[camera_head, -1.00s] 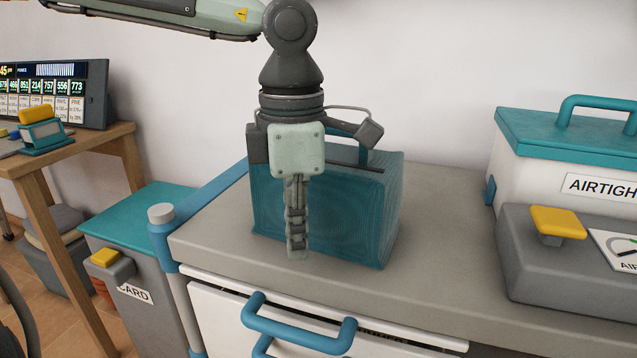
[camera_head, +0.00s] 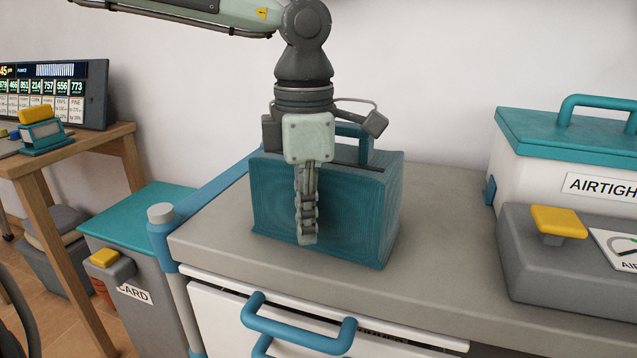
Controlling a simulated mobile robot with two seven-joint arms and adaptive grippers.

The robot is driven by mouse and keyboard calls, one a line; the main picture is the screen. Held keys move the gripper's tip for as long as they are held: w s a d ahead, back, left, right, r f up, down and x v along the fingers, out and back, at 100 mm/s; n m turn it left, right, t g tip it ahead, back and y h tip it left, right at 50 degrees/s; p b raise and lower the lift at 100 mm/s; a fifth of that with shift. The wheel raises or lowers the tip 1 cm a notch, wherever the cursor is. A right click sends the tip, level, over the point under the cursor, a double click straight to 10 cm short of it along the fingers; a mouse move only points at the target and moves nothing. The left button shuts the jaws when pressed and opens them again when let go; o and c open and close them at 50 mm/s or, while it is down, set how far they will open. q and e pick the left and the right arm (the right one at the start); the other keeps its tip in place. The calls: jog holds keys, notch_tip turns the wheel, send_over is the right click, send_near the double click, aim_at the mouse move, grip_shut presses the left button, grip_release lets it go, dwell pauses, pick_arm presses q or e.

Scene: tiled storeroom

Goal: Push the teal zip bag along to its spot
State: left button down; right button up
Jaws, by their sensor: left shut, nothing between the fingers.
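The teal zip bag (camera_head: 355,215) stands upright on the grey countertop (camera_head: 440,240), with its handle at the top and a dark zip slot along its top face. My left gripper (camera_head: 308,238) points down in front of the bag's near face, shut and empty. It hides a strip of that face. I cannot tell whether the fingers touch the bag. My right gripper is not in view.
A white box with a teal lid (camera_head: 555,130) and a grey device with a yellow button (camera_head: 558,222) stand at the right of the counter. A blue rail (camera_head: 205,205) runs along its left edge. Counter between bag and box is clear.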

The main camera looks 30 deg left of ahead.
pick_arm(q)
jog(key=shift+w+a, duration=0.2)
jog(key=shift+w, duration=0.75)
jog(key=shift+w+a, duration=0.2)
jog(key=shift+w, duration=0.6)
jog(key=shift+w+a, duration=0.2)
jog(key=shift+w, duration=0.6)
jog(key=shift+w+a, duration=0.2)
jog(key=shift+w, duration=0.6)
jog(key=shift+w+a+p, duration=0.2)
jog(key=shift+w, duration=0.6)
jog(key=shift+w+a+p, duration=0.15)
jog(key=shift+w+p, duration=0.05)
jog(key=shift+w, duration=0.65)
jog(key=shift+w+a+p, duration=0.2)
jog(key=shift+w, duration=0.6)
jog(key=shift+w, duration=0.1)
jog(key=shift+w+a+p, duration=0.2)
jog(key=shift+w, duration=0.6)
jog(key=shift+w+a+p, duration=0.15)
jog(key=shift+w+p, duration=0.1)
jog(key=shift+w, duration=0.5)
jog(key=shift+w+a+p, duration=0.2)
jog(key=shift+w, duration=0.6)
